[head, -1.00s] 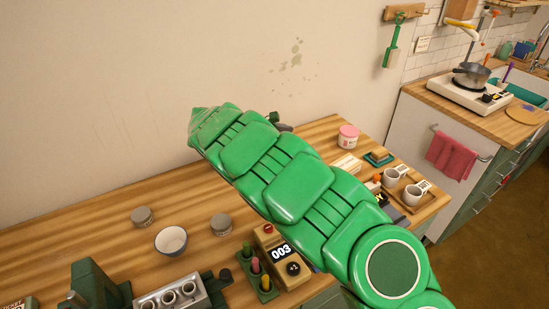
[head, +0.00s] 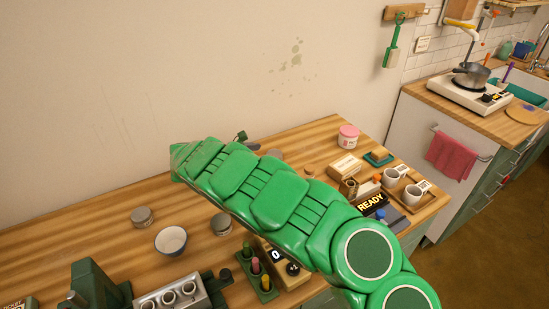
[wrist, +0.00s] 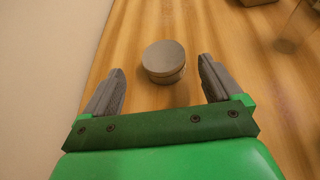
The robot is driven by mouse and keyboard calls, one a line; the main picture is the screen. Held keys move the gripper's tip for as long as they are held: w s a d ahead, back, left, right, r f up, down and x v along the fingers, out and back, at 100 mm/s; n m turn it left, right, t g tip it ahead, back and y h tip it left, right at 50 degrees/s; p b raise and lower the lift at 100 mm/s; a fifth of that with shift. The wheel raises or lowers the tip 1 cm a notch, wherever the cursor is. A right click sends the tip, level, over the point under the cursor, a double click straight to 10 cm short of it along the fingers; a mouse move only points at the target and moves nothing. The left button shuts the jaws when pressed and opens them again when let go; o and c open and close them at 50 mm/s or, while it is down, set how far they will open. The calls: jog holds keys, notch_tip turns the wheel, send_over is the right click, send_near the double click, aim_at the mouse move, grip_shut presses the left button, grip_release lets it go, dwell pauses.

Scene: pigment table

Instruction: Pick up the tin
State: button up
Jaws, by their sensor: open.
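A round grey tin (wrist: 163,62) with a flat lid stands on the wooden table in the wrist view, upright. My gripper (wrist: 161,78) is open, one finger to each side of the tin's near side; the tin is a little ahead of the fingers and does not appear to be touched. In the head view my green arm hides most of the gripper; only a small dark part (head: 241,137) shows above the arm. A grey round shape (head: 276,154) just right of it is probably this tin, partly hidden.
Two more grey tins (head: 142,217) (head: 221,224) and a bowl (head: 171,240) stand on the table's left half. The wall (wrist: 40,60) runs close on the left.

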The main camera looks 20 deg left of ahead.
aim_at(273, 155)
jog(key=x, duration=0.4)
jog(key=shift+d+f, duration=0.15)
jog(key=shift+d, duration=0.1)
jog(key=c, duration=1.2)
jog(key=shift+o, duration=0.2)
